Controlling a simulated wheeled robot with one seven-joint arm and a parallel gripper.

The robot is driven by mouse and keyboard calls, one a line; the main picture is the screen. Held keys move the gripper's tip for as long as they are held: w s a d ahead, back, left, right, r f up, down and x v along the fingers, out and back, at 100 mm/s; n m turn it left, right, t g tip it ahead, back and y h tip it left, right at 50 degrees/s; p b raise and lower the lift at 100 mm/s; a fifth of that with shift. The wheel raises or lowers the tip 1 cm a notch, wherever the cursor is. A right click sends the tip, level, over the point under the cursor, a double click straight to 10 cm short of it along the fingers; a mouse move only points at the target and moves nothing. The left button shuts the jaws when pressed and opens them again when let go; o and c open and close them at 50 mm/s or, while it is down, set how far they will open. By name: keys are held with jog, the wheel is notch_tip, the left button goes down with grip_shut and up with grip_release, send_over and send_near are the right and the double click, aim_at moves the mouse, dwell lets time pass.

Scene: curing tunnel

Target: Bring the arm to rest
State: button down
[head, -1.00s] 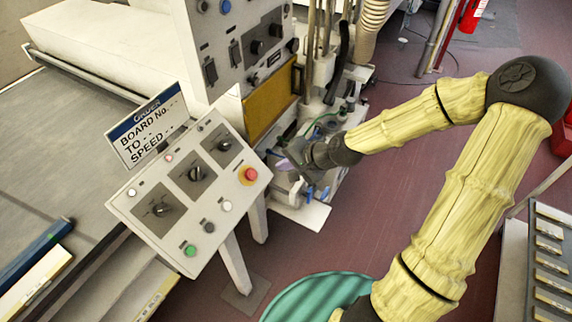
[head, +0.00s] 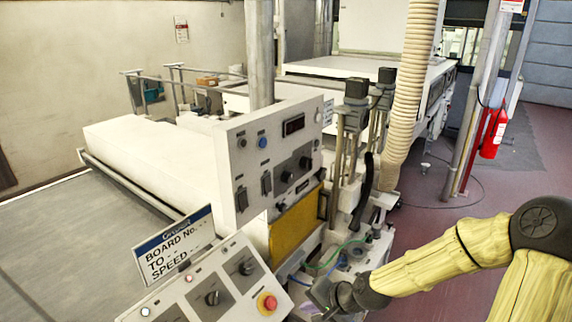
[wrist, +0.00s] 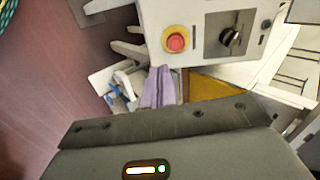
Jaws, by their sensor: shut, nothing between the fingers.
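My arm, in a yellow sleeve with dark joints, comes in from the lower right of the head view. It ends in my dark gripper (head: 322,292), low in the picture, just right of the control panel (head: 232,282) and its red button (head: 267,303). The gripper is shut and empty. In the wrist view its dark housing fills the bottom. A lilac piece (wrist: 159,88) shows just past the housing; I cannot tell whether it belongs to the gripper.
A white machine cabinet (head: 262,160) with knobs and a yellow panel stands beyond the gripper. A ribbed hose (head: 410,90) and posts rise behind it. A red extinguisher (head: 493,133) hangs at the right. The reddish floor (head: 440,225) between them is open.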

jog(key=s+d+r+n+g+h, duration=0.2)
jog(key=s+d+r+n+h, duration=0.4)
jog(key=s, duration=0.5)
jog(key=shift+s+d+n, duration=0.3)
jog(key=shift+s+d, duration=0.1)
jog(key=shift+d, duration=0.85)
